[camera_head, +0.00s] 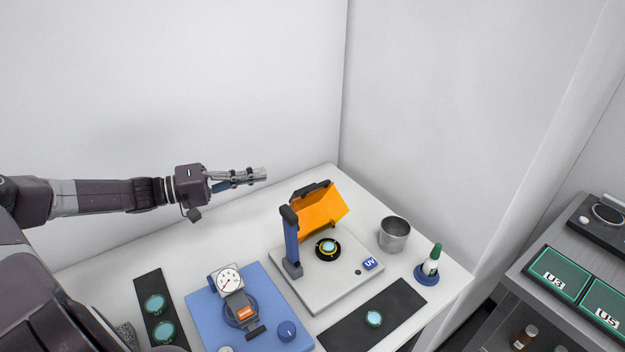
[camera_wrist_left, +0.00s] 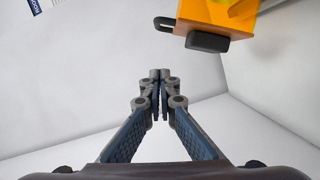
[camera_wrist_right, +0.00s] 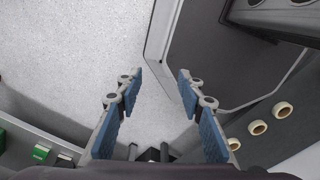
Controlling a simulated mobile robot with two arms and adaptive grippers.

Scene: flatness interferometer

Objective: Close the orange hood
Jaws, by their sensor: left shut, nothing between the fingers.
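The orange hood (camera_head: 321,210) is tilted up, open, above a light grey base plate (camera_head: 325,292). It is carried by a blue post (camera_head: 291,240) and has a dark handle along its upper edge. In the left wrist view the hood (camera_wrist_left: 228,14) shows at the top right with its dark grip (camera_wrist_left: 207,42) below it. My left gripper (camera_head: 262,174) is shut and empty, up and to the left of the hood, apart from it. My right gripper (camera_wrist_right: 155,76) is open and empty over the floor, away from the hood; it is outside the head view.
On the table stand a blue dial gauge stand (camera_head: 240,310), a metal cup (camera_head: 394,234), a green-capped bottle (camera_head: 432,261) and dark mats (camera_head: 385,318). A small disc (camera_head: 328,247) lies under the hood. White walls close off the back. A grey cabinet (camera_head: 575,245) stands right.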

